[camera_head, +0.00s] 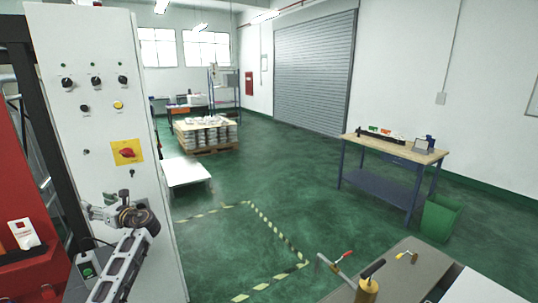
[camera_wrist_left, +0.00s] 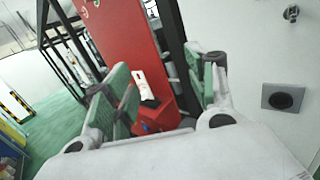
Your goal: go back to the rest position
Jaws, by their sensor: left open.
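My left gripper (camera_head: 98,210) is in front of the grey control cabinet at the left of the head view. In the left wrist view my left gripper (camera_wrist_left: 162,95) shows two green-padded fingers spread apart, with nothing between them. Beyond the gap stands a red machine part (camera_wrist_left: 120,35) with a small white item (camera_wrist_left: 147,84) on it. My right gripper is not in view.
The control cabinet (camera_head: 90,150) with knobs and a red switch stands close behind my left gripper. A table (camera_head: 405,268) with toggle clamps is at bottom right. A workbench (camera_head: 385,148), green bin (camera_head: 440,216) and loaded pallet (camera_head: 208,145) stand farther off. The middle floor is clear.

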